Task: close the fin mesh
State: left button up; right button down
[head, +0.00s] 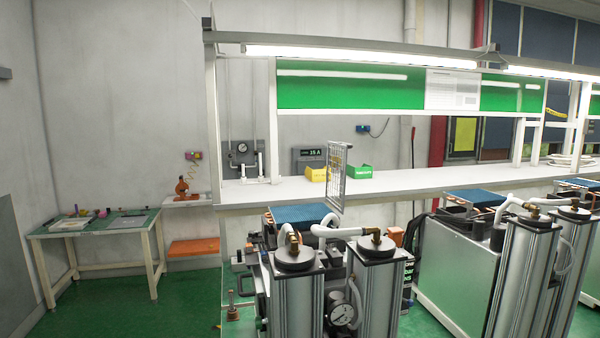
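A thin grey-framed mesh panel (337,178), which looks like the fin mesh, stands upright and almost edge-on to me, in front of the white bench. Its lower edge is near the blue finned block (298,217) on the nearest machine. The block's top is uncovered. How the panel joins the machine is hidden behind a white hose. Neither of my grippers is in the head view.
Two silver columns with black caps (375,247) and white hoses (338,231) stand right in front of the block. A pressure gauge (342,314) sits between them. A similar machine (450,270) stands to the right. Green floor (185,300) is free at left.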

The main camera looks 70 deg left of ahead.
aim_at(343, 174)
jog(key=i+u, duration=0.2)
jog(key=u, duration=0.25)
jog(key=i+u, duration=0.25)
jog(key=u, duration=0.15)
jog(key=i+l+u, duration=0.1)
jog(key=u, duration=0.35)
jog(key=i+l+u, duration=0.2)
jog(key=u, duration=0.2)
jog(key=i+l+u, duration=0.25)
jog(key=u, duration=0.2)
jog(key=i+l+u, duration=0.15)
jog(key=l+u, duration=0.15)
jog(key=u, duration=0.15)
jog(key=i+l+u, duration=0.25)
jog(key=l+u, duration=0.3)
jog(key=i+l+u, duration=0.25)
jog(key=l, duration=0.15)
jog(key=k+j, duration=0.05)
jog(key=k, duration=0.05)
